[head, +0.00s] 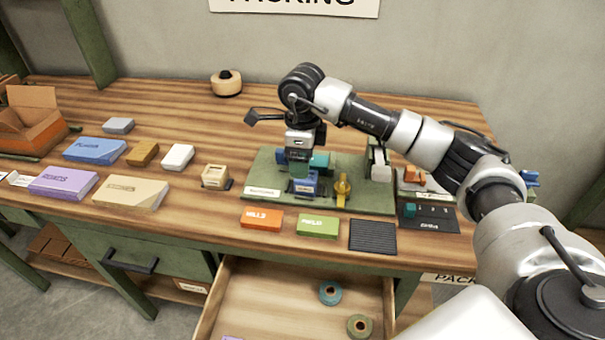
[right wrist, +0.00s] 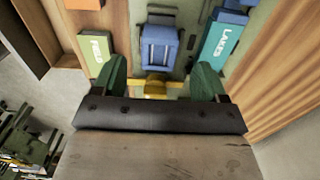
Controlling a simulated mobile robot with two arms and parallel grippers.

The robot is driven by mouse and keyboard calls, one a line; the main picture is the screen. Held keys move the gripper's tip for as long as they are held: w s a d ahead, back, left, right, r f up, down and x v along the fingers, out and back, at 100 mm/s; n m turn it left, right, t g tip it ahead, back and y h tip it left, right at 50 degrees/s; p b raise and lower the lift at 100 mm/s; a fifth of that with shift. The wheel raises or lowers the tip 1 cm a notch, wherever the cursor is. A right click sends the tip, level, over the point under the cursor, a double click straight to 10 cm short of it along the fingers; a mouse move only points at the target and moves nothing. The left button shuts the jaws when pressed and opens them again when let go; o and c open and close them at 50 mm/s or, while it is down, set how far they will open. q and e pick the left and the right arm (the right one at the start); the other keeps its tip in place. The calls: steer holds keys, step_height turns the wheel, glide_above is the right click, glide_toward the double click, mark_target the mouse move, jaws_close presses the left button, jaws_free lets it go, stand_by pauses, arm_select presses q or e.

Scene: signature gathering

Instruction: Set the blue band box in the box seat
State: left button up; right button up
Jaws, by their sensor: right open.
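A blue block (head: 306,184) with pale stripes on its face sits on the green board (head: 262,165); it also shows in the right wrist view (right wrist: 159,48). I cannot tell for sure whether this is the blue band box or which fixture is the box seat. My right gripper (head: 300,160) points down over the board. In the right wrist view its green fingers (right wrist: 161,84) are apart, with nothing held between them. A yellow knob-like piece (head: 342,189) stands right of the blue block and shows between the fingers. My left gripper is out of view.
A teal LAKES box (right wrist: 217,45) lies behind the blue block. Orange (head: 261,220) and green (head: 317,227) boxes and a ribbed black pad (head: 373,236) lie in front. Larger blue (head: 95,149), purple (head: 63,183) and cream (head: 131,191) boxes lie left. An open drawer (head: 270,290) juts out below.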

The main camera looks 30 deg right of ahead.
step_height(320, 180, up, 6)
steer(key=shift+r+b, duration=0.25)
steer(key=shift+b, duration=0.05)
stand_by(0.3)
